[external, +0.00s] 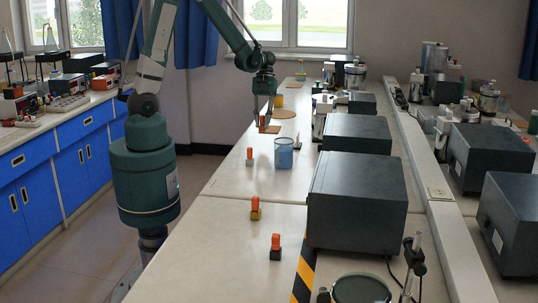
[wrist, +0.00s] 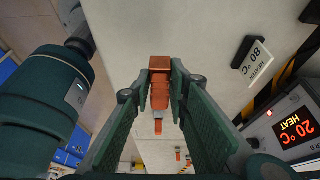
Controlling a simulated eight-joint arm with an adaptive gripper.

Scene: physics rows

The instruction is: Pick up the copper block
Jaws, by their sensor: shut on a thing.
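The copper block (wrist: 160,63) shows at the top middle of the wrist view, with an orange part (wrist: 159,92) joined to it. My gripper (wrist: 161,80) has its two green fingers closed in on either side of this piece and is shut on it. In the external view my gripper (external: 263,108) points down at the far part of the bench, with the orange part (external: 262,120) just below it. I cannot tell whether the block touches the surface.
Similar orange-topped blocks stand along the bench: one on grey (external: 249,157), one on brass (external: 255,209), one on black (external: 275,248). A blue beaker (external: 283,153) is near my gripper. Dark box-shaped devices (external: 357,185) line the right side. The bench's left strip is mostly clear.

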